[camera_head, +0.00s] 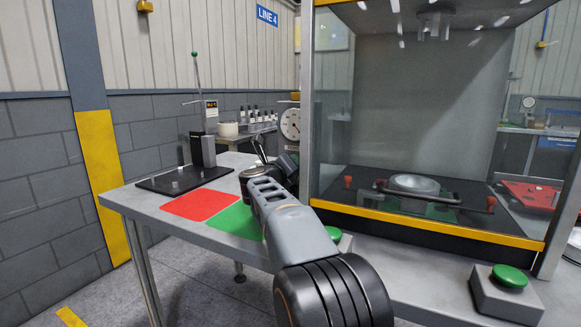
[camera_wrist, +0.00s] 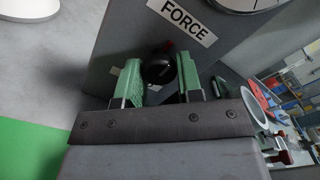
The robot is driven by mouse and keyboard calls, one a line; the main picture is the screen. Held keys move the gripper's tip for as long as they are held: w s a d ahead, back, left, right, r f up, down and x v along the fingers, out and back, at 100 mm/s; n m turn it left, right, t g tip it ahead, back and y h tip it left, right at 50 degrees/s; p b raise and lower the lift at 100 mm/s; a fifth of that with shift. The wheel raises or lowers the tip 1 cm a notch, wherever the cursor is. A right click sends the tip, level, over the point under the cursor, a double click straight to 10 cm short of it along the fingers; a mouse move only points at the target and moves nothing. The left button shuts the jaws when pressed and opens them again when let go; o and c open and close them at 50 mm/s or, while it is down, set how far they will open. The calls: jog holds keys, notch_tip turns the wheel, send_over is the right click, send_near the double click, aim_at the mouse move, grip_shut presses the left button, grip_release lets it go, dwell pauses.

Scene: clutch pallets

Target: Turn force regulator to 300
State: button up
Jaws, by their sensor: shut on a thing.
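The force regulator is a black round knob (camera_wrist: 158,64) on a grey panel, just below the white FORCE label (camera_wrist: 188,20) in the wrist view. My gripper (camera_wrist: 161,80) has its green fingers on both sides of the knob and is shut on it. A red mark shows at the knob's upper edge. The gauge (camera_wrist: 238,4) above the label is cut off, so its reading is hidden. In the head view the gauge dial (camera_head: 290,124) shows beyond my arm, too small to read, and my arm hides the knob.
The press cabinet with glass (camera_head: 331,120) and yellow edges stands right of my arm. A red mat (camera_head: 200,204) and a green mat (camera_head: 234,220) lie on the grey table. A green button (camera_head: 509,276) sits at front right. A black stand (camera_head: 203,150) is at back left.

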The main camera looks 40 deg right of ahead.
jog(key=o, duration=0.9)
jog(key=p+v, duration=0.1)
jog(key=v, duration=1.2)
jog(key=shift+s+a+f, duration=0.1)
jog(key=shift+s+a, duration=0.2)
jog(key=shift+p, duration=0.3)
